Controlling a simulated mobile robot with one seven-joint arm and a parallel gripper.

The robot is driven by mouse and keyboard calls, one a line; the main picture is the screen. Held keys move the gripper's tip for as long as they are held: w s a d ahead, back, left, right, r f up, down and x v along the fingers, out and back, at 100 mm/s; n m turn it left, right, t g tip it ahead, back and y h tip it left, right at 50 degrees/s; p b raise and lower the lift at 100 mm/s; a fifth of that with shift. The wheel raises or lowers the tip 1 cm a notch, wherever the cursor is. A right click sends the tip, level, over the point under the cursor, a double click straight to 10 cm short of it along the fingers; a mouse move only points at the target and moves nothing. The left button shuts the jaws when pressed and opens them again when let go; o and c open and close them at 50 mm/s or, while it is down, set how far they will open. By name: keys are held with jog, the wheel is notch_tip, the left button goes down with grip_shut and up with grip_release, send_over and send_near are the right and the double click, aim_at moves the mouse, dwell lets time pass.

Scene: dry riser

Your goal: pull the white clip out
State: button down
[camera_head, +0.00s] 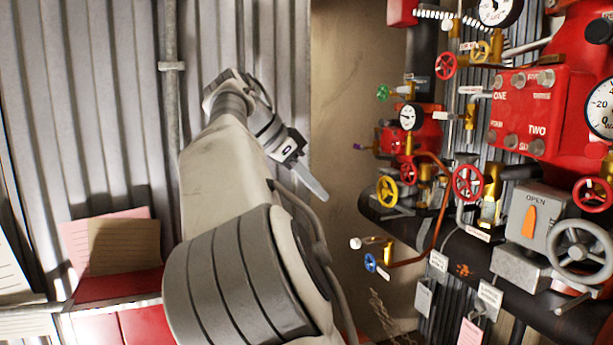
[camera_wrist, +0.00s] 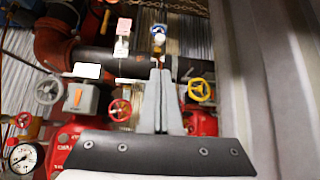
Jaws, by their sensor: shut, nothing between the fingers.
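No part is plainly recognisable as the white clip. A small white piece (camera_head: 355,243) sits on the end of a brass fitting beside a blue handwheel (camera_head: 371,262), low on the left of the pipework; I cannot tell if it is the clip. My gripper (camera_head: 312,182) is left of the pipework in the head view, apart from it, fingers pointing down and right. In the wrist view its fingers (camera_wrist: 160,95) are together with nothing between them. The blue handwheel (camera_wrist: 158,30) shows beyond their tips, and the fingers hide part of the pipe behind.
A red valve block (camera_head: 530,110), yellow handwheel (camera_head: 387,190), red handwheel (camera_head: 467,183) and grey OPEN box (camera_head: 535,222) crowd the right. Tags (camera_head: 423,299) hang below the dark pipe (camera_head: 470,250). Corrugated metal (camera_head: 100,110) stands at left. The gap before the beige wall (camera_head: 345,120) looks clear.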

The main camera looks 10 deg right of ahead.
jog(key=v, duration=0.3)
jog(key=shift+r, duration=0.15)
jog(key=s+d+f+n+y+b, duration=0.2)
jog(key=s+d+f+n+y, duration=0.35)
jog(key=s+d+f, duration=0.4)
jog(key=s+a+f+n+t+y+b, duration=0.1)
jog(key=s+a+f+n+b, duration=0.1)
jog(key=s+f, duration=0.6)
jog(key=s+a+f+n+t+y+b, duration=0.1)
jog(key=s+a+f+n+t, duration=0.1)
jog(key=s+a+f+n, duration=0.2)
jog(key=s+f+n, duration=0.3)
jog(key=s+f, duration=0.2)
jog(key=s, duration=0.2)
jog(key=shift+a+f+b, duration=0.2)
jog(key=shift+f+b, duration=0.1)
jog(key=shift+b, duration=0.1)
